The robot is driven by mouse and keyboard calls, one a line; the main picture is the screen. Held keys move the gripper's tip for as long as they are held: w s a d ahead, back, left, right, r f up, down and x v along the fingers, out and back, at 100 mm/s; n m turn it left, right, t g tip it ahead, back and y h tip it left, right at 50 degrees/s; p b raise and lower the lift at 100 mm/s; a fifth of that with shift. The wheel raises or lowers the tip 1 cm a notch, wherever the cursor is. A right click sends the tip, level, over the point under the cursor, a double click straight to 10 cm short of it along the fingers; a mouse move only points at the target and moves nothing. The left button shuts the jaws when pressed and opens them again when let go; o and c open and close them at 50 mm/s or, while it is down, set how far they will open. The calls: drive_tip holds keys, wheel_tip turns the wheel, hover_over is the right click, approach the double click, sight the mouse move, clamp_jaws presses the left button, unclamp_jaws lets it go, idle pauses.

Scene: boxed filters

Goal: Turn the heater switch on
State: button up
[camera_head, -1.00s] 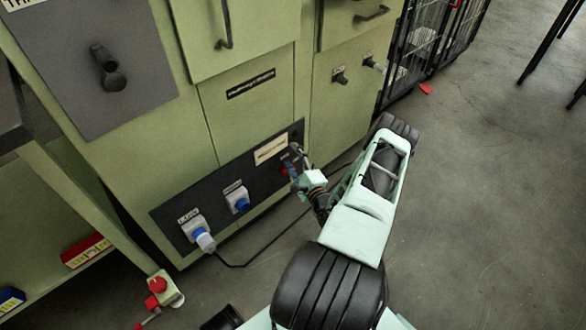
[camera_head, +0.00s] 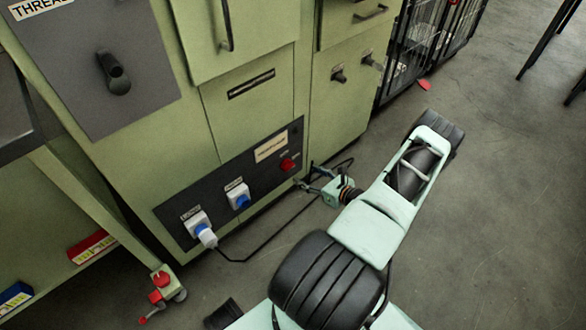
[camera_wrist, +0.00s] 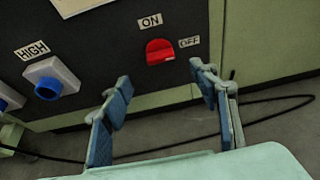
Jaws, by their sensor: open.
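The heater switch is a red rotary knob (camera_head: 287,164) at the right end of the dark panel low on the green cabinet. In the wrist view the red knob (camera_wrist: 160,50) shows close up, with an ON label (camera_wrist: 150,21) above it and an OFF label (camera_wrist: 189,41) to its right. I cannot clearly tell which label the knob points to. My gripper (camera_head: 310,181) is open and empty, off the panel to the lower right of the knob. In the wrist view its fingertips (camera_wrist: 162,78) stand apart below the knob, not touching it.
Two blue-and-white sockets (camera_head: 238,195) (camera_head: 197,224) sit left on the panel, one with a plug. A black cable (camera_head: 262,248) runs from the plug past my gripper. A red-knobbed fitting (camera_head: 162,280) stands lower left. The floor (camera_head: 500,200) on the right is clear.

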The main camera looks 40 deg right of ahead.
sight(289, 166)
drive_tip(key=b+x, duration=0.3)
drive_tip(key=x, duration=0.6)
drive_tip(key=shift+s, duration=0.1)
drive_tip(key=shift+w+f, duration=0.1)
drive_tip(key=shift+w, duration=0.35)
drive_tip(key=c, duration=1.2)
drive_tip(key=shift+o, duration=0.2)
